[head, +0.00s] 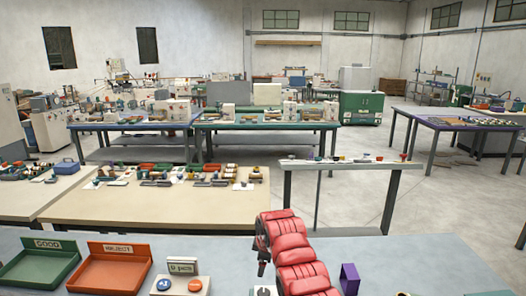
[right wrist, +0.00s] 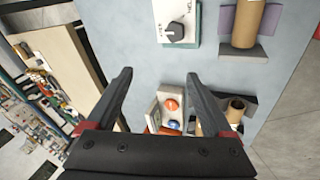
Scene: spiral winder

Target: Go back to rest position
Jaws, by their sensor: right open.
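My right arm, in red covers, reaches up over the near grey-blue table (head: 420,262) in the head view. Its dark gripper (head: 262,262) is partly seen at the arm's left side, above the table. In the right wrist view the right gripper (right wrist: 160,78) is open, with its two black fingers wide apart and nothing between them at the tips. Beyond the fingers lie the table and a white box with an orange button (right wrist: 172,104) and a blue one. My left gripper is not in view.
A green GOOD tray (head: 39,268), an orange REJECT tray (head: 112,272) and a counter box (head: 181,284) stand at the table's left. A purple holder (head: 349,279) is right of my arm. Brown tubes (right wrist: 247,22) and a dial box (right wrist: 178,22) show in the wrist view.

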